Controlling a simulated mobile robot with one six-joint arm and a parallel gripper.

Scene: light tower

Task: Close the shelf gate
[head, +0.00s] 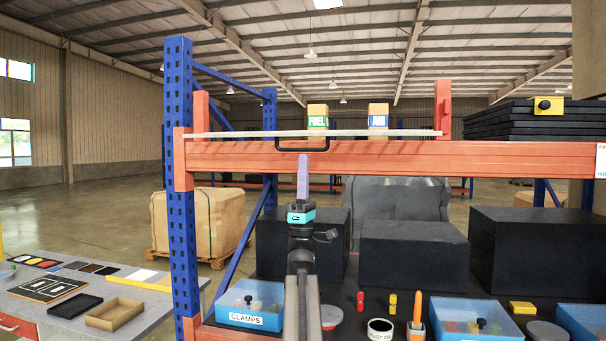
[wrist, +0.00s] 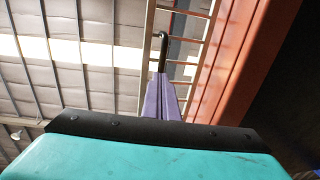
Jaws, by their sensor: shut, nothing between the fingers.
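The shelf gate (head: 385,133) shows nearly edge-on as a thin pale strip above the orange beam, between two short orange posts. It seems to lie flat, its black handle (head: 302,150) hanging at the front over the beam. My gripper (head: 303,156) points straight up in front of the beam, its purple fingers shut and empty, tips at the handle's height. In the wrist view, my fingertips (wrist: 162,76) appear right by the handle (wrist: 163,48), with the gate's bars (wrist: 192,42) behind. I cannot tell whether fingers and handle touch.
The orange beam (head: 400,158) runs across close behind my gripper, with a blue upright (head: 180,200) at left. FUEL (head: 318,118) and AIR (head: 378,118) boxes stand behind the gate. Black boxes (head: 415,250) and blue bins (head: 250,305) fill the lower shelf.

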